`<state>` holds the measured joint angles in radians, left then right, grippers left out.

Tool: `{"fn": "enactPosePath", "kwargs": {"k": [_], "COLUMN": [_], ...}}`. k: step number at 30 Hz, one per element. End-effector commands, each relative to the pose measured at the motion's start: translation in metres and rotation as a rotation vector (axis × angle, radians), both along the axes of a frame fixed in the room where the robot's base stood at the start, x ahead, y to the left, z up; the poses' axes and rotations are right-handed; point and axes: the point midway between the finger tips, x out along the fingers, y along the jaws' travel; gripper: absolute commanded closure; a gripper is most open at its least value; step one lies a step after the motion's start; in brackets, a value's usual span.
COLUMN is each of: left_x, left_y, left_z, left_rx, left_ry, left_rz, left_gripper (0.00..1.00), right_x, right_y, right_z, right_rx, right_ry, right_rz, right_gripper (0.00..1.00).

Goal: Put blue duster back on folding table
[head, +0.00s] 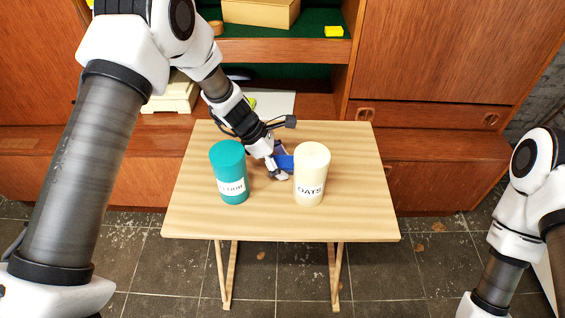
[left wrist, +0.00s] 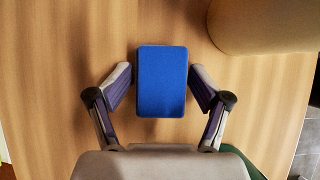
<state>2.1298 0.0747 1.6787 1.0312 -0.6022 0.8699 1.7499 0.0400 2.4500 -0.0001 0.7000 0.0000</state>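The blue duster (left wrist: 162,82) lies centred between the fingers of my left gripper (left wrist: 161,75) in the left wrist view, its flat blue face towards the camera. In the head view the duster (head: 286,162) shows partly, low over the folding table (head: 280,222) between two canisters. My left gripper (head: 280,164) reaches down around it from behind. The fingertips lie very close to the duster's two sides; whether they press on it, I cannot tell. Whether the duster touches the tabletop is also unclear. My right gripper is out of view.
A teal canister (head: 228,172) stands left of the gripper and a cream OATS canister (head: 311,174) stands close on its right. The table's front and right side are clear. Behind is a wooden wall unit (head: 432,115) with a yellow block (head: 334,31) on a green shelf.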

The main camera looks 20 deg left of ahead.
Motion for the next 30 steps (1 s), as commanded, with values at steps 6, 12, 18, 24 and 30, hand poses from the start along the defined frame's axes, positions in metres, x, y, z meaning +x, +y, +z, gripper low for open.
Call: {"fn": "enactPosePath", "kwargs": {"k": [6,12,18,24,30], "left_x": [-0.001,-0.003,-0.01,-0.015,-0.016], "left_y": [0.0,0.015,0.043,0.06,0.062], "left_z": [0.004,0.038,0.085,0.11,0.112], "left_rx": [0.002,-0.001,-0.003,-0.002,0.0], "left_ry": [0.002,-0.003,-0.004,-0.002,0.001], "left_rz": [0.0,0.003,0.002,0.002,0.001], "left_gripper": [0.29,0.29,0.29,0.29,0.29], "right_x": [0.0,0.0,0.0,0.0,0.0], "right_y": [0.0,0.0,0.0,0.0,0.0], "right_z": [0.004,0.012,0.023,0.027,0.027], "right_rx": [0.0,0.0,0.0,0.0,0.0], "right_ry": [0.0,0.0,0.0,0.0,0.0], "right_rz": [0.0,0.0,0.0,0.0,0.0], "right_gripper": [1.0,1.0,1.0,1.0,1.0]}}
